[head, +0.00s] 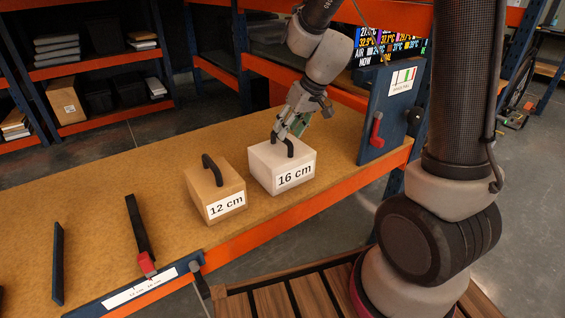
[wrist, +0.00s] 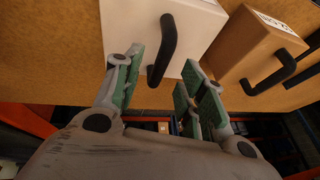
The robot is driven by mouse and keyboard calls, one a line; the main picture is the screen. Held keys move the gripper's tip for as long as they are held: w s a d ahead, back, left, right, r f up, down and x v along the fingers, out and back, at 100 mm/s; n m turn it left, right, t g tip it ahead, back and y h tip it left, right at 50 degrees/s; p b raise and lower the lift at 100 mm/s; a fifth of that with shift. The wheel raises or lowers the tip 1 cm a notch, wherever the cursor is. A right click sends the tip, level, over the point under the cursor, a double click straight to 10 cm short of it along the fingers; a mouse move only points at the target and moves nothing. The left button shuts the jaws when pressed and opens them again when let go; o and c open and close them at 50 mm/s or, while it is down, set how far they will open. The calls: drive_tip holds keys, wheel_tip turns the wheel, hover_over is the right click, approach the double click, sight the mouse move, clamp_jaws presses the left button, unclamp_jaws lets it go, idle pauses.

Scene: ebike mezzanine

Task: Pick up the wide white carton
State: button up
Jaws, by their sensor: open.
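The wide white carton (head: 281,166), labelled "16 cm", stands on the wooden bench top and has a black arched handle (head: 289,147) on its top. My gripper (head: 285,133) is directly above the carton, at its handle. In the wrist view, the white carton (wrist: 195,25) is ahead of my gripper (wrist: 155,88), and the black handle (wrist: 162,50) reaches between the two green-padded fingers. The fingers are open, with space on both sides of the handle. I cannot tell whether either finger touches it.
A brown carton (head: 215,190) labelled "12 cm", with its own black handle, stands just left of the white one; it also shows in the wrist view (wrist: 257,50). A blue panel (head: 391,112) with a red handle stands to the right.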

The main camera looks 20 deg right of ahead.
sight(282, 156)
drive_tip(key=x, duration=0.5)
drive_tip(key=shift+c, duration=0.2)
clamp_jaws()
drive_tip(key=shift+r, duration=0.1)
